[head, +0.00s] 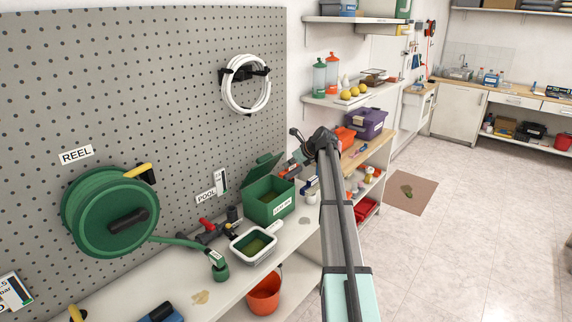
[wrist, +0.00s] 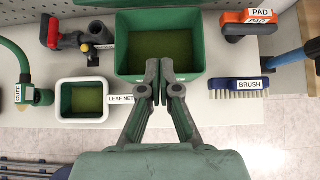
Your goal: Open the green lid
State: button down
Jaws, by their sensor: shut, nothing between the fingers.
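The green box (head: 266,207) stands on the white bench in the head view. Its green lid (head: 263,167) is raised and tilted up, leaving the top open. In the wrist view the box (wrist: 190,76) is near the top middle, and its olive inside shows with nothing seen in it. My gripper (wrist: 158,64) is shut and empty, its fingertips overlapping the front wall of the box in the wrist view. Whether they touch it I cannot tell. In the head view my arm hides part of the bench right of the box.
A white-rimmed leaf net (wrist: 58,101) lies left of the box. A red-handled valve (wrist: 60,40) is behind it. An orange pad (wrist: 246,17) and a blue brush (wrist: 237,84) lie to the right. A green hose reel (head: 95,213) hangs on the pegboard. An orange bucket (head: 264,291) stands below the bench.

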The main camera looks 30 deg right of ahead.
aim_at(272, 163)
jog(key=w+a+f+p, duration=0.1)
jog(key=w, duration=0.1)
jog(key=w+a+f+p, duration=0.1)
jog(key=w, duration=0.2)
jog(key=w+a+f+p, duration=0.1)
jog(key=w, duration=0.2)
jog(key=shift+a, duration=0.4)
